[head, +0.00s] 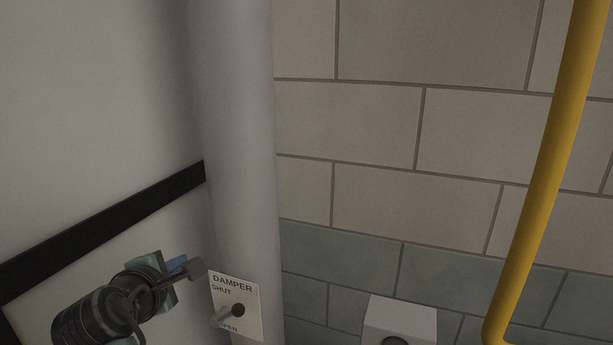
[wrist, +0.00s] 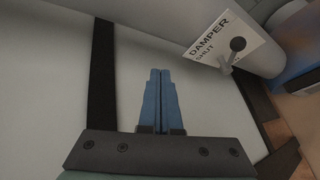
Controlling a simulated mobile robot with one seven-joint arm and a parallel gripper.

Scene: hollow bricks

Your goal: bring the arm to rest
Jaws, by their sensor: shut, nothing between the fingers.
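My gripper (head: 192,268) is at the lower left in the head view, just left of a white damper plate (head: 252,302). In the wrist view my gripper (wrist: 160,76) has its two blue fingers together, with nothing between them. The plate, lettered DAMPER, SHUT and OPEN, is on the grey round column and also shows at the upper right in the wrist view (wrist: 206,52). Its lever (head: 222,317) has a dark round part and points down-left in the head view, towards the OPEN lettering. In the wrist view the lever (wrist: 229,58) is apart from my fingers.
A grey round column (head: 235,120) runs up beside a pale panel (head: 90,90) with a black band (head: 110,227). The block wall (head: 430,55) is behind. A yellow pipe (head: 558,130) runs down the right side, and a white box (head: 400,317) is at the bottom.

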